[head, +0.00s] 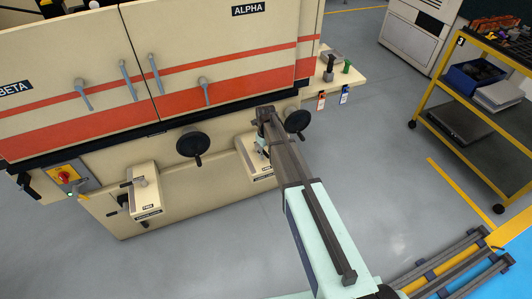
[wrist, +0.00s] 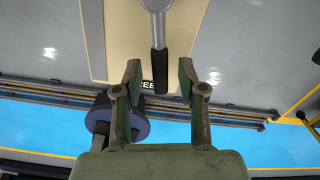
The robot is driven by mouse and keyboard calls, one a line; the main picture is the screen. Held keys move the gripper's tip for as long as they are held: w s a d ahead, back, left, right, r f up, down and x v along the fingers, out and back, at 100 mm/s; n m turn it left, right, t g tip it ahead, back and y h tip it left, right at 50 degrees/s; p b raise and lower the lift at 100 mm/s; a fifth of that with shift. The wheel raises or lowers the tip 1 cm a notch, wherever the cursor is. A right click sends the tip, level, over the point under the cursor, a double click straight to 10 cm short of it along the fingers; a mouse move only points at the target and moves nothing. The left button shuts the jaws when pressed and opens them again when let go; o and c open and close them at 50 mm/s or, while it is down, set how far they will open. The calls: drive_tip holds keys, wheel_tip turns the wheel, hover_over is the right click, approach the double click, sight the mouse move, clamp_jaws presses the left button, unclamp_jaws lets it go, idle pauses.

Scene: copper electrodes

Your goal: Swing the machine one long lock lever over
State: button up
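In the wrist view a grey lever (wrist: 157,8) with a black grip (wrist: 159,66) comes down from the top, over a cream plate. My gripper (wrist: 159,76) is open, with one finger on each side of the grip's end. Gaps show on both sides, so neither finger appears to touch it. In the head view my gripper (head: 262,146) is at the right cream lever box (head: 246,152) on the machine's lower front. My arm hides much of that box and its lever. A similar lever box (head: 143,190) stands to the left.
Black handwheels (head: 193,144) (head: 298,121) flank the right box. Grey door handles (head: 83,93) sit above, on the cream machine (head: 180,40). A red switch on a yellow plate (head: 66,176) is far left.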

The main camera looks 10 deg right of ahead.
drive_tip(key=shift+r+p, duration=1.5)
drive_tip(key=shift+r, duration=1.45)
drive_tip(key=shift+r, duration=0.15)
